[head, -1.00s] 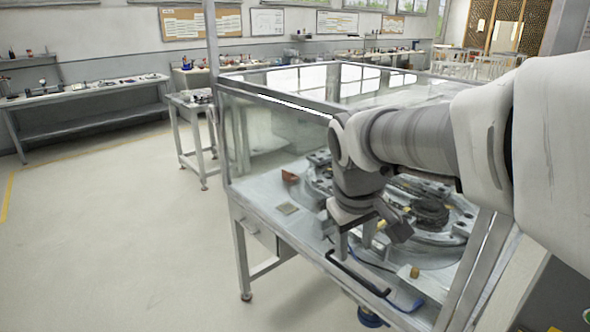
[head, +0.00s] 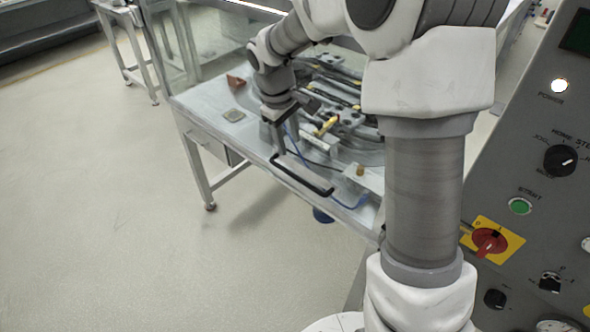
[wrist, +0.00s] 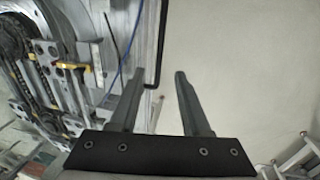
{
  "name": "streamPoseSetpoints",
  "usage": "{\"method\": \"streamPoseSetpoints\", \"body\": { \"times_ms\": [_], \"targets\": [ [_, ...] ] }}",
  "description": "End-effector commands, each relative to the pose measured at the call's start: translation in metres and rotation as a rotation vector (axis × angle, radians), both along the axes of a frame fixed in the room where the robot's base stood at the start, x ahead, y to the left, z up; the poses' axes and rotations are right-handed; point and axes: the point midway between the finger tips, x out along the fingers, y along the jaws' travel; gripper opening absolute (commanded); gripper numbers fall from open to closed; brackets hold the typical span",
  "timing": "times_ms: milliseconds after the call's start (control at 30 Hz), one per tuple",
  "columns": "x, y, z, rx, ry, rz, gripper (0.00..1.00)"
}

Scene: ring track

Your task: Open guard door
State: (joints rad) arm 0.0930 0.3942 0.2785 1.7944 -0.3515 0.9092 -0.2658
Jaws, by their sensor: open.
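The guard door's clear panel is hard to make out in the head view, and whether it is shut I cannot tell. A black bar handle (head: 302,175) runs along the front edge of the machine table. It also shows in the wrist view (wrist: 162,40) as a dark bar with a bent end. My gripper (head: 279,140) points down at the handle's left end. In the wrist view my gripper (wrist: 160,76) has its two fingers apart, with nothing held. The handle's bent end appears between the fingertips, nearer the left finger; contact cannot be told.
Behind the handle lies the ring track (head: 335,95) with yellow-marked parts. A grey control panel (head: 540,150) with a red knob (head: 490,242) stands at right. A small side table (head: 125,40) is at back left. The floor (head: 110,220) at left is clear.

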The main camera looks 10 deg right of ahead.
Motion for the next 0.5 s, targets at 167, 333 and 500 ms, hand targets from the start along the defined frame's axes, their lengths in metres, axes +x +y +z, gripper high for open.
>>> {"method": "streamPoseSetpoints", "body": {
  "times_ms": [167,333,500],
  "targets": [
    [0.003,-0.006,-0.043,0.0,0.005,-0.002,0.47],
    [0.007,-0.012,-0.079,0.001,0.005,-0.002,0.47],
    [0.011,-0.016,-0.107,0.001,0.003,-0.001,0.47]
  ]
}}
